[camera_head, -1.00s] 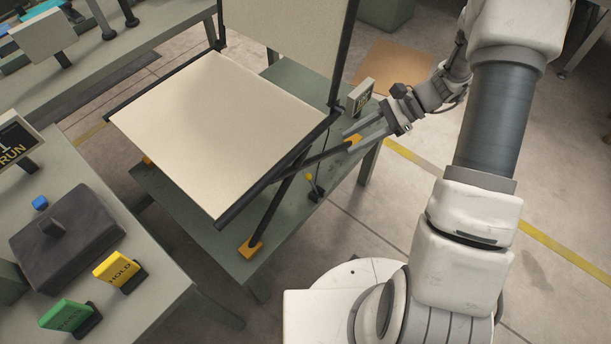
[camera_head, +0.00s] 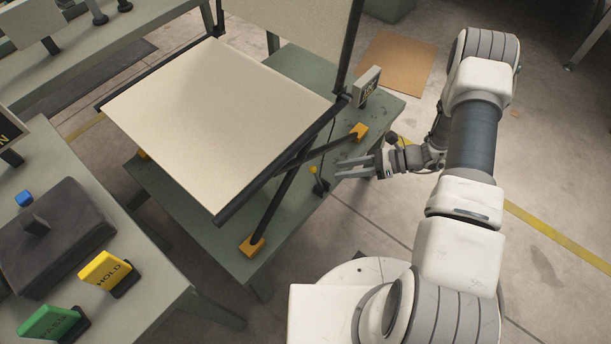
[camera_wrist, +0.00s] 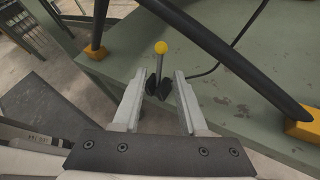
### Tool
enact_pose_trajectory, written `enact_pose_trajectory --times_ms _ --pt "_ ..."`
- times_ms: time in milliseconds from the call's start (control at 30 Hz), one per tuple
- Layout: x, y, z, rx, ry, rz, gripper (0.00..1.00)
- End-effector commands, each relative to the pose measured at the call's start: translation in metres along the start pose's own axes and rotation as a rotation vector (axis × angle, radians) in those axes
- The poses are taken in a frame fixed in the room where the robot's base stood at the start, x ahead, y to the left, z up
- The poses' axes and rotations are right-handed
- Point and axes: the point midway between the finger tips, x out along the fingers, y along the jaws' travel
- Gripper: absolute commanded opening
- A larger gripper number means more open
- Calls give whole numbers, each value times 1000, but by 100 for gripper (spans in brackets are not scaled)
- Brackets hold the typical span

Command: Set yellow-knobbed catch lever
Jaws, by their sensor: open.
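The catch lever is a thin grey rod with a yellow knob (camera_wrist: 161,47), rising from a dark base (camera_wrist: 158,86) at the edge of the green table. In the head view the lever's yellow knob (camera_head: 313,169) shows small under the lounger's frame. My gripper (camera_head: 355,168) is open and empty, to the right of the lever and apart from it. In the wrist view my gripper (camera_wrist: 157,75) has its two fingers on either side of the lever in the picture, with the lever beyond the fingertips. The lounger (camera_head: 215,120) has a cream seat on black crossed legs.
Black legs end in yellow feet (camera_head: 252,245) on the green table (camera_head: 190,208), close around the lever. A small sign block (camera_head: 367,86) stands behind. At left, another table carries a yellow HOLD block (camera_head: 104,270) and a green block (camera_head: 52,325). Floor right of the table is open.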

Motion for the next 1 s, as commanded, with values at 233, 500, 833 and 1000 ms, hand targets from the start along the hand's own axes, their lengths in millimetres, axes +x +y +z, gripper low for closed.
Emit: enact_pose_trajectory --times_ms 233,500,833,1000 --pt "57 0 -2 -1 1 4 42" --pt "104 0 -2 -2 2 2 42" --pt "119 0 0 -2 1 0 42" --pt "119 0 0 -1 1 0 40"
